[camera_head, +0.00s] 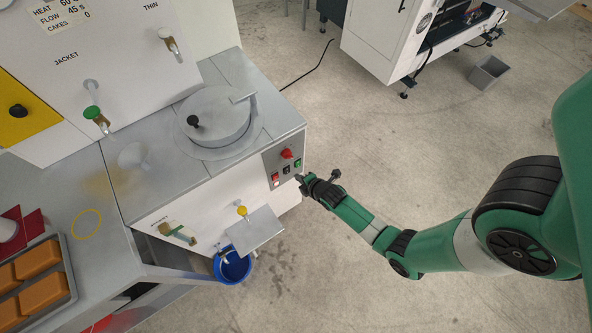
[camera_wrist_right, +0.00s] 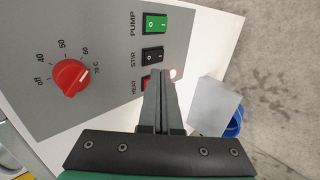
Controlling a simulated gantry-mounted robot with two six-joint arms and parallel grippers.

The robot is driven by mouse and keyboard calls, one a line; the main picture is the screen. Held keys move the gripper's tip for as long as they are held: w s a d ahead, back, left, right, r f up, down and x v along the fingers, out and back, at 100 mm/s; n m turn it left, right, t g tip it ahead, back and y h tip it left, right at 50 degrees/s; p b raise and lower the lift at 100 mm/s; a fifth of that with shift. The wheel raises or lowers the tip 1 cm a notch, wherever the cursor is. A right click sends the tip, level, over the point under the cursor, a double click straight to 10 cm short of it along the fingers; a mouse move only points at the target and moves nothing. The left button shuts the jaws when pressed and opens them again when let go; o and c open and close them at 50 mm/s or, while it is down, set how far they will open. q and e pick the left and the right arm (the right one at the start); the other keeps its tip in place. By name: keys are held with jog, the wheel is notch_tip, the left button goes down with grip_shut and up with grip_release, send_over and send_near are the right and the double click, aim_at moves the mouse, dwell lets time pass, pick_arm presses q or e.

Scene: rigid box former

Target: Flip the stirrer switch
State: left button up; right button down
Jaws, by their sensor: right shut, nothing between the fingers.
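The stirrer switch (camera_wrist_right: 152,55) is a black rocker labelled STIR, between the green PUMP switch (camera_wrist_right: 155,23) and the red HEAT switch (camera_wrist_right: 147,84) on a grey control panel (camera_wrist_right: 70,30). In the head view the stirrer switch (camera_head: 286,170) shows small and dark on the panel's front. My right gripper (camera_wrist_right: 161,72) is shut and empty. In the wrist view its fingertips appear just below the STIR switch and partly cover the HEAT switch; I cannot tell if they touch. In the head view the right gripper (camera_head: 300,179) is close in front of the panel. My left gripper is out of view.
A red temperature knob (camera_wrist_right: 71,78) sits beside the switches. A round lidded pot (camera_head: 216,118) is set in the machine top. A grey plate (camera_head: 255,231) and blue bucket (camera_head: 232,268) are below the panel. A tray of orange blocks (camera_head: 68,293) is at left.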

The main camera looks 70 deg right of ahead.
pick_arm(q)
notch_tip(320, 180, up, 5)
jog(key=p, duration=0.3)
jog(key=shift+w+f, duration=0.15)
pick_arm(e)
jog(key=s+a+r, duration=0.2)
jog(key=s+r, duration=0.1)
jog(key=r, duration=0.4)
jog(key=shift+s+a, duration=0.25)
jog(key=shift+a, duration=0.05)
jog(key=shift+r, duration=0.1)
